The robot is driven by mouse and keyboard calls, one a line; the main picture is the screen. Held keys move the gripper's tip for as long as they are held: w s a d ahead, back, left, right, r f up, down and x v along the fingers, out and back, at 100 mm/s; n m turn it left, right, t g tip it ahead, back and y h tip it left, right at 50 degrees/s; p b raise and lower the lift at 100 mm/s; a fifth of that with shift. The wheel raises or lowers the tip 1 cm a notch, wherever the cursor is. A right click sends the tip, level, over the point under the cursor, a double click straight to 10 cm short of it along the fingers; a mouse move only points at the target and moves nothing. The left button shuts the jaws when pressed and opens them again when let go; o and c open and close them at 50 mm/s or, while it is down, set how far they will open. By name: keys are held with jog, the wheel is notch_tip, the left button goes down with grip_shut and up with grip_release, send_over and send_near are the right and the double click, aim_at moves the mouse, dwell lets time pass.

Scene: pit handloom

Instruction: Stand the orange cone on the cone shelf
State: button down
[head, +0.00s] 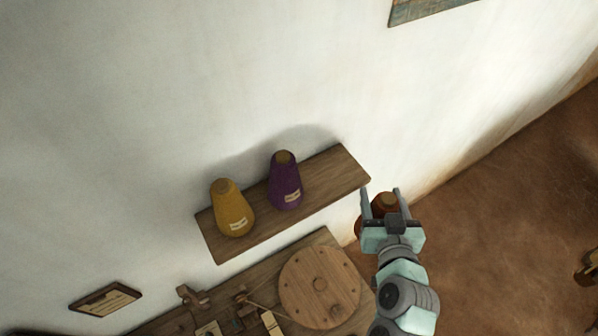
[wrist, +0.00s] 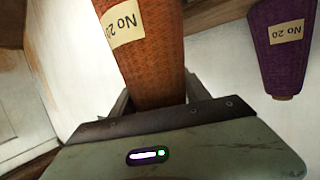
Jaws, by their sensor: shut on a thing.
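The orange cone (wrist: 150,60) is between the two fingers of my gripper (head: 381,200), which is shut on it. In the wrist view its orange thread and a "No 20" label show large. In the head view only its brown top and an edge show, mostly hidden by my gripper. The cone shelf (head: 342,170) is a wooden board on the white wall. My gripper is just off the shelf's right end. A yellow cone (head: 232,210) and a purple cone (head: 285,182) stand on the shelf's left and middle. The purple cone also shows in the wrist view (wrist: 281,55).
The shelf's right end is clear. Below the shelf is a wooden bench with a round wooden disc (head: 320,287) and small wooden tools (head: 240,297). A framed card (head: 105,298) is at lower left. Brown floor lies to the right.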

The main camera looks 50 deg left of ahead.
jog(key=s+a+r+n+g+y+p, duration=0.1)
jog(key=s+a+r+n+g+p, duration=0.1)
jog(key=s+r+p, duration=0.3)
jog(key=w+a+b, duration=0.3)
jog(key=a, duration=0.2)
jog(key=w+a+r+b, duration=0.1)
jog(key=w+a+b, duration=0.2)
jog(key=a, duration=0.2)
jog(key=w+a+b, duration=0.3)
jog(key=a, duration=0.3)
jog(key=shift+w+r, duration=0.15)
jog(key=shift+w, duration=0.2)
jog(key=shift+f, duration=1.75)
jog(key=shift+f+b, duration=0.2)
jog(key=shift+b, duration=0.15)
jog(key=c, duration=0.8)
grip_release()
jog(key=shift+r, duration=0.15)
